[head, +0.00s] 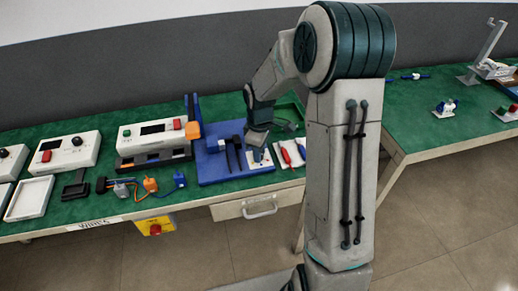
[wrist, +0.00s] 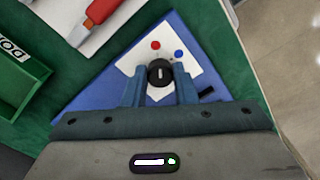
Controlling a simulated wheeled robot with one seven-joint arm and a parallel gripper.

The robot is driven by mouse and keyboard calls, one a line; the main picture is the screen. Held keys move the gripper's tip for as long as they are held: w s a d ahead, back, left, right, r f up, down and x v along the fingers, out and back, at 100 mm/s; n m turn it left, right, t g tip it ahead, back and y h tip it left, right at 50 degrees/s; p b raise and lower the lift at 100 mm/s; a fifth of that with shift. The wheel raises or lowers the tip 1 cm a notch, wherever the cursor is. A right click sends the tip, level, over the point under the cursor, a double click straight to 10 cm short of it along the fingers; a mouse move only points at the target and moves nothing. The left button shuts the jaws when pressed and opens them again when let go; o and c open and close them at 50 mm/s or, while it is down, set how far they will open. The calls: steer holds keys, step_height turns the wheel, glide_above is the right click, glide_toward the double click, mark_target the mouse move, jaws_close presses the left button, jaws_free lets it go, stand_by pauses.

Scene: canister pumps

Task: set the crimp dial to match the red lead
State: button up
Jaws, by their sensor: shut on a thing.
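The crimp dial (wrist: 159,72) is a round black knob with a white pointer line, on a white plate (wrist: 190,72) in the wrist view. A red dot (wrist: 155,45) lies just above the dial and a blue dot (wrist: 178,53) above and to its right. The pointer line stands about upright in the picture. My gripper (wrist: 159,80) is shut on the dial, one finger on each side. In the head view my gripper (head: 257,147) reaches down onto the blue base (head: 215,167). I cannot make out a red lead for certain.
A white tray (head: 291,154) with red-handled tools lies right beside the blue base. A green bin (wrist: 18,75) stands near it. White devices (head: 152,138) and small connectors (head: 150,184) fill the bench to the left. Another green bench (head: 430,120) stands at right.

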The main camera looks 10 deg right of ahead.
steer(key=shift+r+n, duration=0.1)
steer(key=shift+n, duration=0.5)
steer(key=o, duration=1)
step_height(320, 180, up, 14)
steer(key=p, duration=0.1)
steer(key=shift+w, duration=0.15)
